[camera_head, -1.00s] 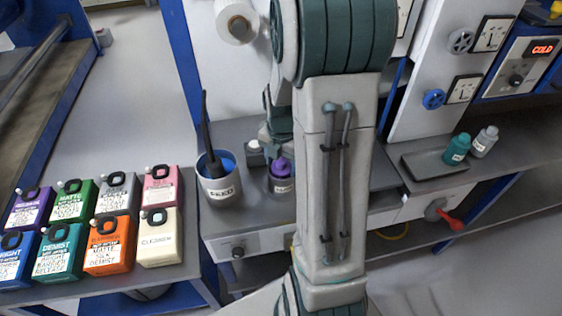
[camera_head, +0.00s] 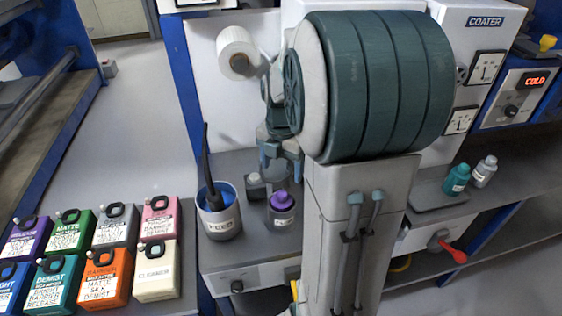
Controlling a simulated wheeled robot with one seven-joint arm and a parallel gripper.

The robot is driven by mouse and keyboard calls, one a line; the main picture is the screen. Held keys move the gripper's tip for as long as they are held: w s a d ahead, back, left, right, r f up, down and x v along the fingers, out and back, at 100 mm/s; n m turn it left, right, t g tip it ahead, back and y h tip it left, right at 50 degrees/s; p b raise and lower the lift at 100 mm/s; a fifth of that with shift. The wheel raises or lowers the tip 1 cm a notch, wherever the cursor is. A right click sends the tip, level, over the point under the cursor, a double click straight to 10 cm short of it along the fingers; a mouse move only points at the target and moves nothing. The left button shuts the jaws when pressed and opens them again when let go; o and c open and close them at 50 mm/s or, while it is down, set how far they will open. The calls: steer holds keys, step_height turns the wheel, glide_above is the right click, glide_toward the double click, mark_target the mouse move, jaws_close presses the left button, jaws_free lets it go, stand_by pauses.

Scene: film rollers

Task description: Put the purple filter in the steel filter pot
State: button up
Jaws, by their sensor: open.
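The purple filter (camera_head: 282,199) sits upright in the top of a small steel-grey pot (camera_head: 281,219) with a white label, on the grey bench. Its top sticks out above the rim, and its lower part is hidden inside the pot. My gripper (camera_head: 280,167) is above the filter, pointing down. Its fingers are apart and empty, with a clear gap between them and the filter.
A larger grey pot labelled FEED (camera_head: 220,219), with blue inside and a black stick, stands left of the filter pot. Teal (camera_head: 456,180) and grey (camera_head: 484,172) bottles stand right. Several coloured cans (camera_head: 103,276) fill the left table.

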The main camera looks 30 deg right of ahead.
steer(key=s+a+r+m+t, duration=0.3)
steer(key=s+a+m, duration=0.9)
steer(key=m, duration=1.1)
steer(key=shift+s+r+m, duration=0.4)
steer(key=shift+r, duration=0.15)
steer(key=shift+a, duration=0.1)
steer(key=shift+c, duration=0.3)
